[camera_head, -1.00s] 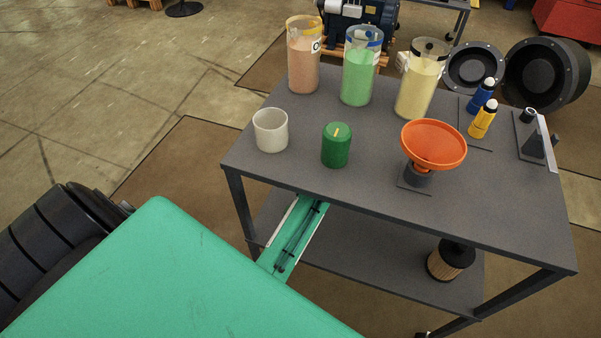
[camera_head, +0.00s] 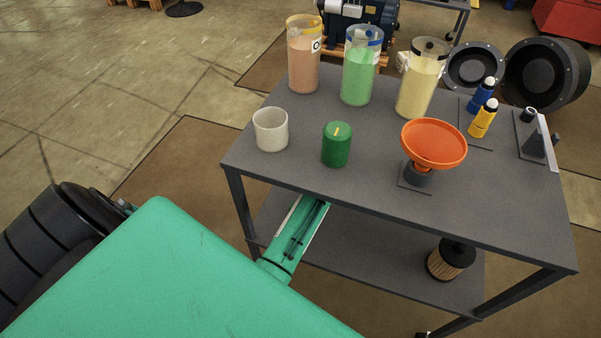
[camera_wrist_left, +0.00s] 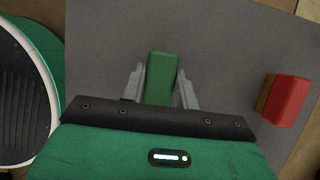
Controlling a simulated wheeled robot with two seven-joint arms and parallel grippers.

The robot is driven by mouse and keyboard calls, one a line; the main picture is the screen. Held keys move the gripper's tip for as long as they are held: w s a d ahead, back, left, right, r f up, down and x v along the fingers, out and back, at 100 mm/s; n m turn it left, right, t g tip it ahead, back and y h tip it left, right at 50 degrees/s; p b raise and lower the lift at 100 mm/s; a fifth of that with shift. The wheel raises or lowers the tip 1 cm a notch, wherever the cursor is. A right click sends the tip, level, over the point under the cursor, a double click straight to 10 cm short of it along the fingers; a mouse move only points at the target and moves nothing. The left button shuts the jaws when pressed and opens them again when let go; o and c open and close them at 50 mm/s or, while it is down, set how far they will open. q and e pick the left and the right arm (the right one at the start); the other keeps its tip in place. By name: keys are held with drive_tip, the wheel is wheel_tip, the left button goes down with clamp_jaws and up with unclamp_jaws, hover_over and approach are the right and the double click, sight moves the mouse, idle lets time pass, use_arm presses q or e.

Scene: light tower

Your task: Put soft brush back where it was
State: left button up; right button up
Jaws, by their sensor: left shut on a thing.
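In the left wrist view, my left gripper (camera_wrist_left: 160,70) is shut on a green block (camera_wrist_left: 163,86), which sits between its two grey fingers. I cannot tell for sure whether this block is the soft brush; no bristles show. Behind it is a flat grey surface (camera_wrist_left: 225,45); whether the block touches it is unclear. A red block (camera_wrist_left: 290,100) with a brown side stands apart at the right. In the head view the left gripper is hidden, and my right gripper is not in view.
The grey table (camera_head: 300,172) bears a white cup (camera_head: 270,130), a green cylinder (camera_head: 336,145), an orange funnel (camera_head: 433,145) and jars of coloured powder (camera_head: 358,80). A ribbed canister (camera_head: 450,262) stands on its lower shelf (camera_head: 390,278).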

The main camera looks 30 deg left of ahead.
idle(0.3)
use_arm(q)
drive_tip(key=o, duration=0.9)
drive_tip(key=shift+f, duration=0.1)
drive_tip(key=shift+o, duration=0.2)
